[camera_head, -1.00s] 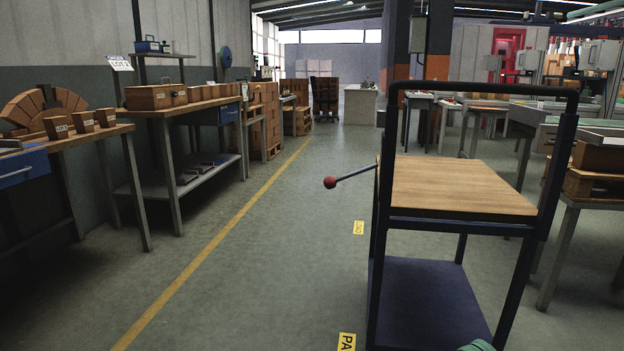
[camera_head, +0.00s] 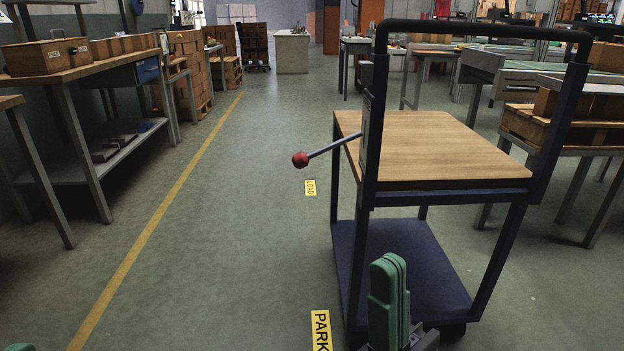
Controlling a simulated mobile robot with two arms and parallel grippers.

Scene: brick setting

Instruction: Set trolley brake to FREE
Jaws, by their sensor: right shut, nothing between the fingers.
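The trolley stands right of centre, with a wooden top (camera_head: 440,145), a dark blue lower shelf (camera_head: 415,260) and a dark push handle (camera_head: 480,29). Its brake lever (camera_head: 328,149) sticks out to the left from the near left post and ends in a red ball (camera_head: 300,159), the ball a little lower than the pivot. My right gripper (camera_head: 388,268), with green fingers, is at the bottom centre, shut and empty, below and right of the red ball and apart from it. Only a green tip of my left gripper (camera_head: 20,347) shows at the bottom left edge.
A yellow line (camera_head: 165,210) runs along the floor. A workbench (camera_head: 85,70) stands left, pallets with bricks (camera_head: 570,125) right. The floor left of the trolley is clear.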

